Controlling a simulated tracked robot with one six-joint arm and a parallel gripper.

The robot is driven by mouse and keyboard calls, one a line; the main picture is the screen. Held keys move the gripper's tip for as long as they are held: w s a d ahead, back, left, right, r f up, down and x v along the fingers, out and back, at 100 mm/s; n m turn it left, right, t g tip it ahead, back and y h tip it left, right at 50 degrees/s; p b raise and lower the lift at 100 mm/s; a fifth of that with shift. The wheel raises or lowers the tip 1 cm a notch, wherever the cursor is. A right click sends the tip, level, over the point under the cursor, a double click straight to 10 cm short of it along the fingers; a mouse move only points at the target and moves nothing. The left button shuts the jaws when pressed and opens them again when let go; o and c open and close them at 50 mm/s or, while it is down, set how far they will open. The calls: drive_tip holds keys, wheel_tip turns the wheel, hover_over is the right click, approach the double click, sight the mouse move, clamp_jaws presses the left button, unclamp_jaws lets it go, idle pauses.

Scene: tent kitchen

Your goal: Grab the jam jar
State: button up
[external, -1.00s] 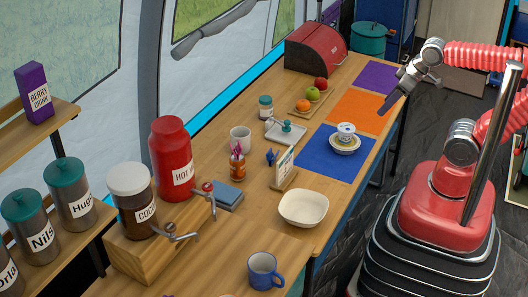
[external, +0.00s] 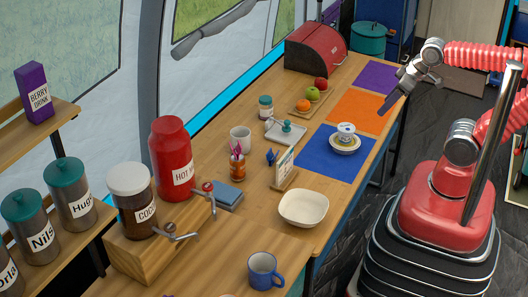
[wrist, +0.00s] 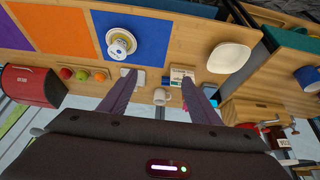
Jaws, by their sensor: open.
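A small jar with a teal lid and a white label (external: 265,107) stands upright towards the back of the wooden table. It looks like the jam jar, but its label is too small to read. I cannot make it out in the wrist view. My gripper (external: 388,104) is raised near the table's right edge, well apart from the jar. In the wrist view my gripper (wrist: 169,81) has its two dark fingers spread with nothing held between them.
A white cup sits in a bowl (external: 345,148) on the blue mat (external: 316,160). A fruit board (external: 301,109), a grey tray (external: 285,136) and a white mug (external: 240,139) stand near the jar. The orange mat (external: 355,108) is clear.

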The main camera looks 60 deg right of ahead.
drive_tip(key=shift+o, duration=0.5)
drive_tip(key=o, duration=0.3)
drive_tip(key=w+d+f+t+h, duration=0.15)
drive_tip(key=w+d, duration=0.35)
drive_tip(key=w, duration=0.5)
drive_tip(key=w+d+f+t, duration=0.15)
drive_tip(key=w+d, duration=0.25)
drive_tip(key=w, duration=0.6)
drive_tip(key=w+d+f+t+h, duration=0.15)
drive_tip(key=w+d, duration=0.35)
drive_tip(key=w, duration=0.5)
drive_tip(key=w+d+f+t+y, duration=0.1)
drive_tip(key=w+f, duration=0.4)
drive_tip(key=f, duration=0.5)
drive_tip(key=w+d+f+t+y, duration=0.2)
drive_tip(key=w+d+f, duration=0.3)
drive_tip(key=f, duration=0.5)
drive_tip(key=shift+w+d+n+y, duration=0.4)
drive_tip(key=shift+w+y, duration=0.1)
drive_tip(key=shift+w, duration=0.3)
